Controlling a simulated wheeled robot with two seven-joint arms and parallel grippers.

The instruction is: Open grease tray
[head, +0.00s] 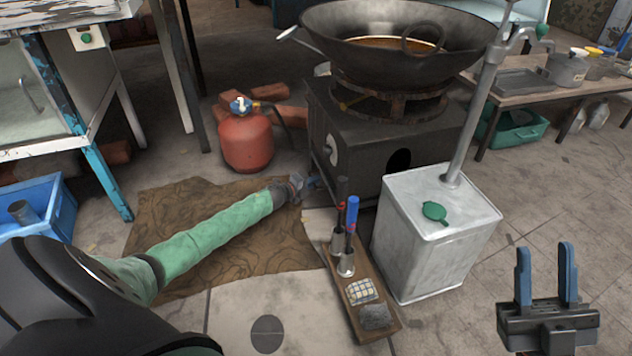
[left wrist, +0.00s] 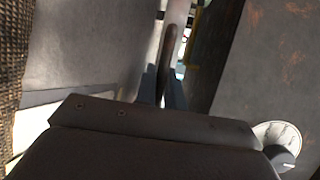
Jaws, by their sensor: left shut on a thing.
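The grease tray is not clearly visible as a whole; its likely place is low on the dark stove (head: 430,138), at the side facing my left gripper. My left gripper (head: 312,183) reaches in from the left to the stove's lower left edge. In the left wrist view my left gripper (left wrist: 163,88) has its blue fingers closed on a thin dark handle-like bar (left wrist: 170,50). What the bar joins is hidden. My right gripper (head: 546,275) is open and empty at the lower right, away from the stove.
A large wok (head: 350,45) sits on the stove. A white knob (left wrist: 277,140) is close beside the left gripper. A metal can (head: 410,235) and a board with tools (head: 382,338) stand in front. A red gas cylinder (head: 246,142) stands left of the stove.

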